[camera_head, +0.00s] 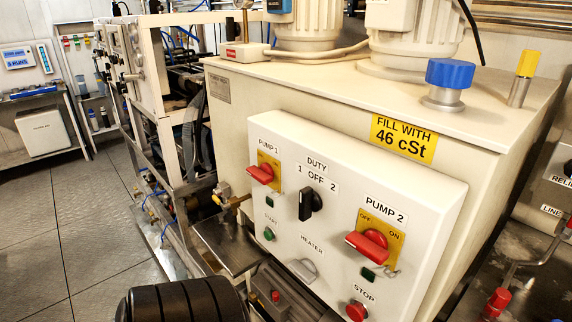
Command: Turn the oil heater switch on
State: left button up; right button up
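The white control panel (345,215) is mounted on the front of a large cream tank (300,95). The heater label (311,244) is low in the middle of the panel. Below it is a pale grey switch (304,269), seen at a steep angle. Its exact setting cannot be told. Neither of my grippers is in view, and nothing touches the switch.
Nearby controls are the red pump 1 switch (262,173), black duty selector (309,204), red pump 2 switch (369,245), green start button (269,234) and red stop button (356,311). A metal tray (226,242) is left of the panel. Open floor (95,220) lies farther left.

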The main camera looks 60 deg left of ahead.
aim_at(306, 270)
jog(key=u, duration=1.8)
jog(key=j+z, duration=0.5)
jog(key=z, duration=0.25)
jog(key=j+z, duration=0.35)
jog(key=i+l, duration=0.05)
